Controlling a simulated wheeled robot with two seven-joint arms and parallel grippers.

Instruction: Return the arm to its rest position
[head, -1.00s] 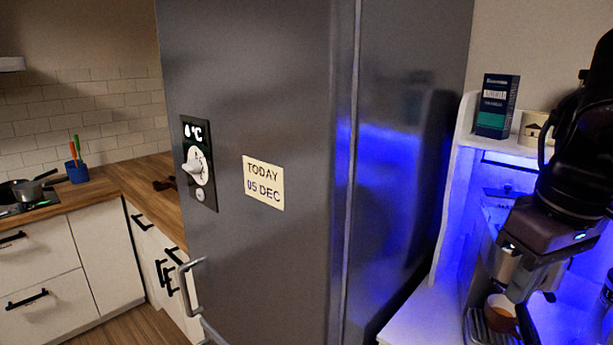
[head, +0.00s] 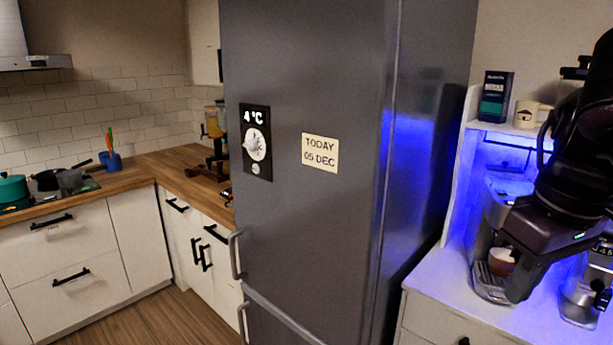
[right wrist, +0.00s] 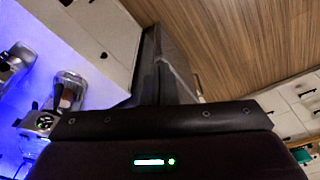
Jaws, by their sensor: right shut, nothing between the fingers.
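My right arm comes in from the right edge of the head view. Its gripper (head: 516,288) is shut and empty, pointing down in front of the espresso cabinet's (head: 440,300) lit niche. In the picture it overlaps the coffee machine (head: 497,205), which has a cup (head: 502,262) on its drip tray. I cannot tell the gap between them. In the right wrist view the dark gripper body (right wrist: 160,150) fills the bottom and the fingers are hidden. My left gripper is not in view.
A tall grey fridge (head: 310,220) stands left of the cabinet. A grinder-like appliance (head: 580,295) stands on the cabinet top at right. A box (head: 495,97) and a mug (head: 527,114) sit on the upper shelf. Wood floor (head: 180,318) is clear at lower left.

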